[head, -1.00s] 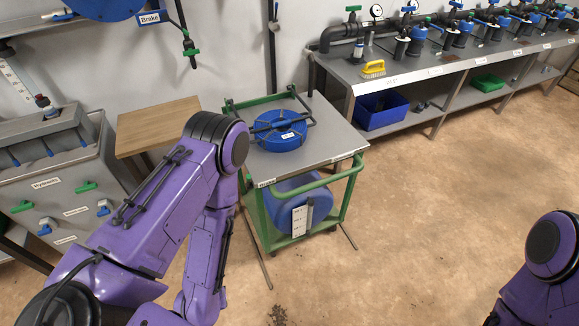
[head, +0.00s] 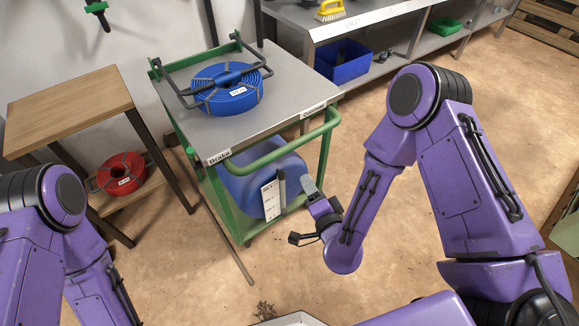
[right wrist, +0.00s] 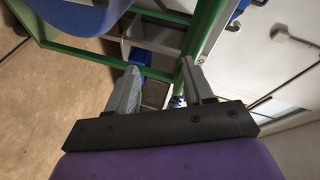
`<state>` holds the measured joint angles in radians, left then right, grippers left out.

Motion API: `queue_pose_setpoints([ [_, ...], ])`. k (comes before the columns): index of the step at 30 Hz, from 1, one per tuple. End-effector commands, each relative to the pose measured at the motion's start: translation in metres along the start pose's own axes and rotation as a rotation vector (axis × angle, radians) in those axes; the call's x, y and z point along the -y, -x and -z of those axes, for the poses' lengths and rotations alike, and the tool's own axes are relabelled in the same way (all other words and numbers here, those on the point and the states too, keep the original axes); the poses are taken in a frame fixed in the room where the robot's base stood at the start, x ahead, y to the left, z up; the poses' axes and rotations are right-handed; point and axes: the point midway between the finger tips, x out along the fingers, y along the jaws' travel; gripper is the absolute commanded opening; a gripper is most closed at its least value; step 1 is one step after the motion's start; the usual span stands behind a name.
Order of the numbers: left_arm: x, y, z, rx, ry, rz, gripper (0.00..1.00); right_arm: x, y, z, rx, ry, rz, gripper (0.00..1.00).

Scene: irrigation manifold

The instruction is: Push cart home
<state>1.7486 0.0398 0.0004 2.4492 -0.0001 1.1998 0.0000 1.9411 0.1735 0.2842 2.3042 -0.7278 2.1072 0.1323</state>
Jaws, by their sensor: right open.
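The cart has a green frame and a grey top (head: 180,113). It stands at centre in the head view, with a curved green push handle (head: 270,158) on its near side. A blue hose coil (head: 225,92) lies on its top and a blue drum (head: 262,190) sits below. My right gripper (head: 302,212) is open and empty, low in front of the cart's near right side, below the handle. In the right wrist view, its fingers (right wrist: 160,85) are spread. A green cart bar (right wrist: 205,40) runs close to the right finger; contact cannot be told. My left gripper is out of frame.
A wooden-topped table (head: 65,110) with a red hose coil (head: 122,172) on its lower shelf stands left of the cart. A grey bench (head: 325,28) with a blue bin (head: 343,65) stands behind on the right. Brown floor is open at the right.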

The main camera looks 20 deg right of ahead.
Motion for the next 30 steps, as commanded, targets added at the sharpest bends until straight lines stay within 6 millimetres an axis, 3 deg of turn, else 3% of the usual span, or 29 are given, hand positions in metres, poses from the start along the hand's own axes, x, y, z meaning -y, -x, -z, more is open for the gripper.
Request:
queue_pose_setpoints([
  [1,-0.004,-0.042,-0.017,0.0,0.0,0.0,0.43,-0.011,-0.019,-0.011,-0.041,-0.107,0.101,0.52],
  [6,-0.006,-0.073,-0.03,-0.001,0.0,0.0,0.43,0.022,-0.037,-0.005,-0.116,-0.387,0.325,0.52],
  [11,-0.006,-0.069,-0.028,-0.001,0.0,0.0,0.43,0.039,-0.046,0.003,-0.132,-0.459,0.377,0.52],
  [24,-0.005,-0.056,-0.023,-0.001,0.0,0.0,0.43,0.065,-0.125,0.021,-0.132,-0.453,0.371,0.52],
  [30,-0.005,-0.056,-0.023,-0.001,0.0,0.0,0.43,0.068,-0.135,0.023,-0.13,-0.453,0.369,0.52],
])
